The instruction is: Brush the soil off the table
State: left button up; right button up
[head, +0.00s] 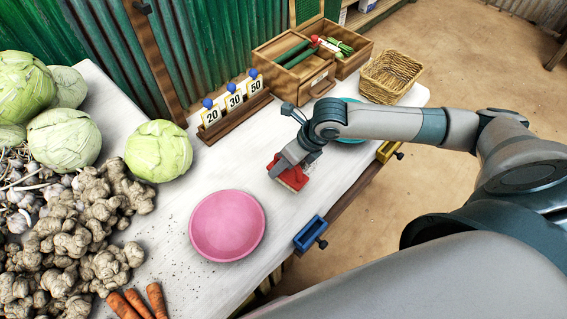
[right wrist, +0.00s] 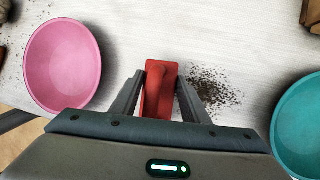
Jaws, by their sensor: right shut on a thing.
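My right gripper (head: 284,168) is shut on a red brush (head: 293,180) at the table top (head: 190,178), right of the pink bowl. In the right wrist view the brush (right wrist: 167,72) sits between the fingers (right wrist: 160,82). A patch of dark soil (right wrist: 215,92) lies on the table just right of the brush in that view. Fine soil specks (head: 172,222) also lie left of the pink bowl (head: 228,226) in the head view. Whether the bristles touch the table is hidden. My left gripper is not in view.
A teal bowl (right wrist: 303,120) stands right of the soil patch; my arm partly hides it in the head view. Ginger (head: 80,225), cabbages (head: 158,151) and carrots (head: 157,300) fill the left. Price cards (head: 234,100), a wooden box (head: 290,82) and a basket (head: 392,76) stand behind. Blue (head: 310,234) and yellow clamps (head: 388,152) sit on the front edge.

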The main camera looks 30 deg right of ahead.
jog(key=shift+f+b, duration=0.4)
jog(key=shift+f, duration=0.45)
dwell(0.3)
jog(key=shift+w+d+r+p, duration=0.15)
jog(key=shift+w+d, duration=0.15)
jog(key=shift+d, duration=0.5)
jog(key=shift+w+d+p, duration=0.15)
jog(key=shift+w+d, duration=0.1)
jog(key=shift+d, duration=0.75)
jog(key=shift+w+d, duration=0.1)
jog(key=shift+d, duration=0.05)
jog(key=shift+w+d, duration=0.3)
jog(key=shift+d, duration=0.55)
jog(key=shift+w+d, duration=0.25)
jog(key=shift+d, duration=0.55)
jog(key=shift+f, duration=0.2)
jog(key=shift+d, duration=0.1)
jog(key=shift+w+d+r, duration=0.1)
jog(key=shift+w+d, duration=0.25)
jog(key=shift+d, duration=0.55)
jog(key=shift+w+d+r, duration=0.1)
jog(key=shift+w+d, duration=0.2)
jog(key=shift+d, duration=0.55)
